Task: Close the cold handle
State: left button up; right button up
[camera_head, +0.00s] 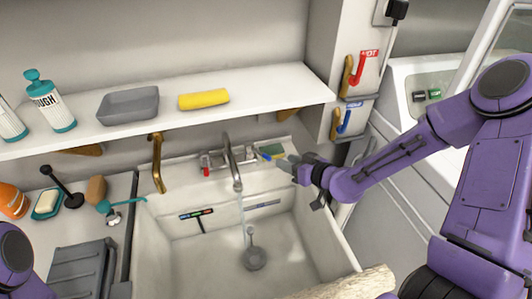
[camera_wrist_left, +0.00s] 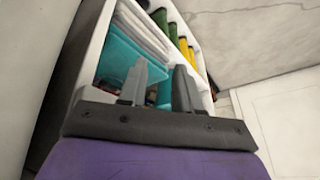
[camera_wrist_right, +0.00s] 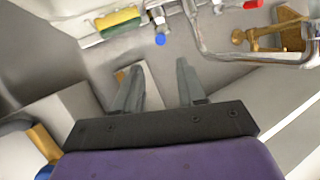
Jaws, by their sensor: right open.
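The sink faucet (camera_head: 229,160) has a curved spout, with a thin stream of water below it. Its red handle (camera_head: 206,170) is on the left. Its blue cold handle (camera_head: 265,156) is on the right. My right gripper (camera_head: 283,163) is open and empty, just right of the blue handle. In the right wrist view, the blue handle's end (camera_wrist_right: 160,39) lies beyond my open fingers (camera_wrist_right: 158,68), apart from them. My left gripper (camera_wrist_left: 160,70) is open and empty, facing shelves; only part of my left arm shows at the head view's lower left.
A white shelf (camera_head: 180,121) holding a yellow sponge (camera_head: 203,98) and grey tray (camera_head: 128,105) overhangs the faucet. HOT (camera_head: 357,70) and COLD (camera_head: 344,120) labelled levers are on the wall at right. The basin (camera_head: 190,255) lies below my right gripper.

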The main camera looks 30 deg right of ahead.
aim_at(270, 159)
jog(key=x, duration=0.7)
jog(key=f+x, duration=0.1)
jog(key=x, duration=0.2)
jog(key=shift+a, duration=0.3)
grip_shut()
